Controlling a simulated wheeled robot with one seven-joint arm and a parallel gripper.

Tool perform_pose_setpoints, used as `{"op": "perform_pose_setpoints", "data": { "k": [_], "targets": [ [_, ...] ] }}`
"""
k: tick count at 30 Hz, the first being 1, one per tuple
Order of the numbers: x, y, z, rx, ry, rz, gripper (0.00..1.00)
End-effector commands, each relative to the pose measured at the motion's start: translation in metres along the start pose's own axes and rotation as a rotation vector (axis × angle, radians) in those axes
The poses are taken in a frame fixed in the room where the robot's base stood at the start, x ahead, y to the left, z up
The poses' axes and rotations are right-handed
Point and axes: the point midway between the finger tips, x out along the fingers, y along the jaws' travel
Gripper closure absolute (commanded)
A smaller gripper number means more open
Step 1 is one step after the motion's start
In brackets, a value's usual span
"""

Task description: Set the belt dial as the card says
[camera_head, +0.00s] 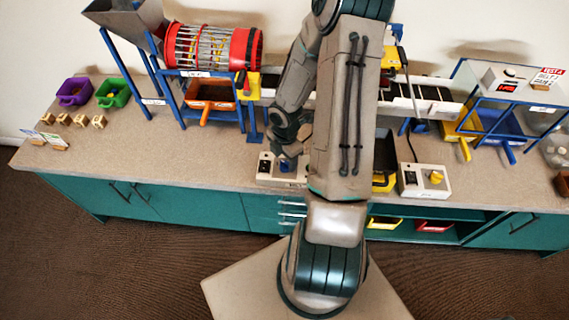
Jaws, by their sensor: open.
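A red and white card (547,77) stands at the far right; its print is small, with a line that seems to read "BELT 2". A pale control box (424,181) with a black switch and a yellow dial (436,177) sits at the counter's front, right of my arm. A second pale control box (266,172) with a black switch sits left of my arm. My gripper (288,163) is open, pointing down over the second box at a small blue part, perhaps its knob. I cannot tell whether it touches. The conveyor belt (425,92) runs behind, partly hidden by my arm.
A red drum sieve (212,47) on a blue frame stands at the back left. Purple (73,92) and green (112,93) bins and small wooden blocks sit at left. An orange tray (210,93) is under the drum. Yellow (459,132) and blue (500,125) trays stand right.

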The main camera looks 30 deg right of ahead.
Motion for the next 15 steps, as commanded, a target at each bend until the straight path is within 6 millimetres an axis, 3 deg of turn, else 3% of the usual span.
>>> {"op": "perform_pose_setpoints", "data": {
  "k": [6,15],
  "targets": [
    [0.022,0.001,0.0,0.0,0.0,0.001,0.45],
    [0.025,0.0,0.001,0.002,-0.001,0.001,0.45]
  ]
}}
